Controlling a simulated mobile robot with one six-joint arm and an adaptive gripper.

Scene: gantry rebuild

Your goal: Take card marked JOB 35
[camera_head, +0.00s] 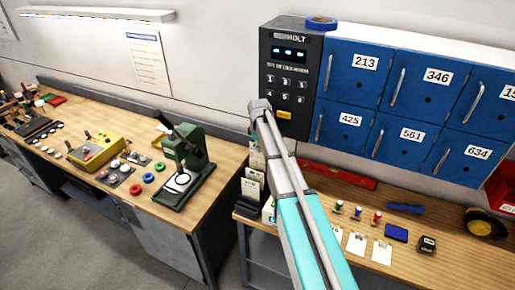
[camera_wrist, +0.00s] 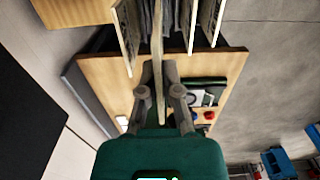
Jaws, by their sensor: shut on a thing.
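My gripper (camera_wrist: 161,68) is shut on a thin pale card (camera_wrist: 160,42), seen nearly edge-on between the fingers in the wrist view. Other cards stand apart on both sides of it, one at left (camera_wrist: 125,38) and one at right (camera_wrist: 191,22). In the head view, a rack of cards (camera_head: 252,188) stands at the left end of the right bench, partly hidden by my arm. My gripper is hidden there. The marking on the held card cannot be read, so I cannot tell whether it is JOB 35.
Blue numbered lockers (camera_head: 405,85) and a dark keypad panel (camera_head: 289,75) stand above the right bench (camera_head: 340,192). Small parts and white tags (camera_head: 382,252) lie on that bench. A green press (camera_head: 186,160) stands on the left bench (camera_head: 150,205), near the rack.

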